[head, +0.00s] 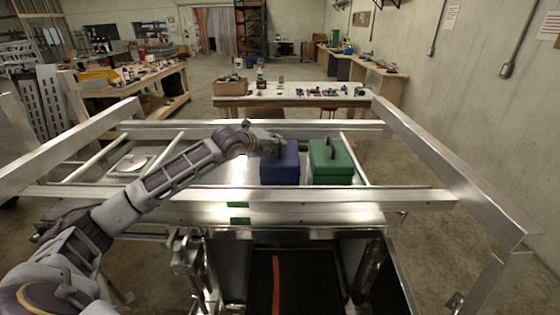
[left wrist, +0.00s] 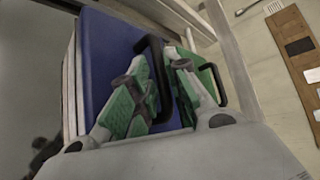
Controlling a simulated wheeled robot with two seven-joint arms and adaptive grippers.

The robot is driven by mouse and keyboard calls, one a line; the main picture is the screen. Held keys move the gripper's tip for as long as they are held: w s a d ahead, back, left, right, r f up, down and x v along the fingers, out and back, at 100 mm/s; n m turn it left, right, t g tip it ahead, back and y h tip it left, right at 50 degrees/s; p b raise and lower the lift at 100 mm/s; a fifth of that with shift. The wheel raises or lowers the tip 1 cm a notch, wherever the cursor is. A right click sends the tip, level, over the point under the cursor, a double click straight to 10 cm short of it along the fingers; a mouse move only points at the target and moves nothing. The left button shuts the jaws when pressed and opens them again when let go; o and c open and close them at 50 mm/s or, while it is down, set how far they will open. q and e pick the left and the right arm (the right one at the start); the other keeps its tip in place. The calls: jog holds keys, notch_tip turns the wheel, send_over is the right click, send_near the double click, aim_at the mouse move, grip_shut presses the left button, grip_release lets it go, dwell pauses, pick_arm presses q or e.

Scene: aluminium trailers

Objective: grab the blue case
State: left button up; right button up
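The blue case (head: 280,168) stands upright on the metal trailer bed, left of the green case (head: 332,165). My left gripper (head: 274,146) is over the top of the blue case, its arm reaching in from the left. In the left wrist view, the blue case (left wrist: 108,60) lies below the fingers, and its black handle (left wrist: 153,62) shows between them. My left gripper (left wrist: 156,85) has its green-padded fingers apart, one on each side of the handle; I cannot tell whether either touches it. My right gripper is not in view.
Metal trailer rails (head: 250,194) run in front of and around the cases. The green case is close on the right of the blue one. A table with small items (head: 290,98) stands behind the trailer. The bed left of the blue case is mostly clear.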

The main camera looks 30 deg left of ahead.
pick_arm(q)
jog(key=shift+w+d+f, duration=0.15)
jog(key=shift+w+f, duration=0.1)
jog(key=shift+w, duration=0.3)
grip_shut()
jog(key=shift+r, duration=0.15)
dwell(0.4)
